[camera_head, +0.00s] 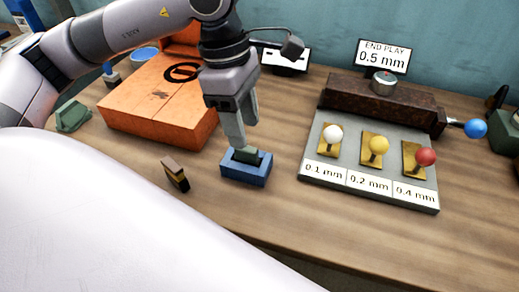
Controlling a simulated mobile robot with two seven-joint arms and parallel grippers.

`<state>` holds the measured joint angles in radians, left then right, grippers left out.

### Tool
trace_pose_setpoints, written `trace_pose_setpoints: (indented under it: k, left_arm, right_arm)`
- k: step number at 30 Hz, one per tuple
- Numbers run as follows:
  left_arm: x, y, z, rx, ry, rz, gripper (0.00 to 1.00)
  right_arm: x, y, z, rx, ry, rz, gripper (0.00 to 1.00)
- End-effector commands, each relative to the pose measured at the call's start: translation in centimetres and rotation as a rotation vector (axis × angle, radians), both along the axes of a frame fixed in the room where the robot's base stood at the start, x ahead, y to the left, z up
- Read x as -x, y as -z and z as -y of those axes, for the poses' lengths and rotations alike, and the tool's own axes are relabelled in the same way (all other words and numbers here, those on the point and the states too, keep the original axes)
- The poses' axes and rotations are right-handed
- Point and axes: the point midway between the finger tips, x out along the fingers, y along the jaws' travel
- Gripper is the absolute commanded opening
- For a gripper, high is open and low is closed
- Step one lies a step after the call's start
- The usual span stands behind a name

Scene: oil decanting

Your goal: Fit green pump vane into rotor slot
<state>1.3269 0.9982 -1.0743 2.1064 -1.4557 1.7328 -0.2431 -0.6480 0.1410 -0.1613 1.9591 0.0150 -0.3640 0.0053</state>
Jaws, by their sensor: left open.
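A dark green block (247,154), likely the green vane, sits in a small blue holder (246,172) on the table. My left gripper (238,142) is open, pointing down, with its fingertips just above or around the green block; I cannot tell if they touch it. An orange housing (150,112) stands behind and to the left, with a black ring-shaped part (185,72) on its top, partly behind my left gripper and arm. I cannot clearly make out the rotor slot. My right gripper is not in view.
A grey board (313,152) with white, yellow and red knobs stands to the right, below a dark brown block (350,95) and an "END PLAY 0.5 mm" sign (383,55). A small brown-black block (175,175) stands left of the blue holder. A green block (72,116) lies far left.

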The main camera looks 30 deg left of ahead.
Motion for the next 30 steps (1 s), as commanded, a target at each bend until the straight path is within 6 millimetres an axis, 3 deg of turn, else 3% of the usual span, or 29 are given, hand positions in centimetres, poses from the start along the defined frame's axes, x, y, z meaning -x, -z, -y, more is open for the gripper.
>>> trace_pose_setpoints:
  k: [5, 19, 28, 30]
  left_arm:
    - [-0.3, 0.2, -1.4, -0.06, -0.012, 0.026, 0.49]
    - [-0.5, 6.2, -0.7, -0.057, -0.01, 0.023, 0.49]
    - [-0.6, 6.7, -0.6, -0.056, -0.01, 0.026, 0.49]
    - [-0.6, 6.7, -0.6, -0.056, -0.01, 0.026, 0.26]
  right_arm:
    - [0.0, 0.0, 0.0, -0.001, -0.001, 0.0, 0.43]
    - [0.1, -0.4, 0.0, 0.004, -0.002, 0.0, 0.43]
    - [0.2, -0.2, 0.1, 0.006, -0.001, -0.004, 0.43]
    - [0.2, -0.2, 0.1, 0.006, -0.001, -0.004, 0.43]
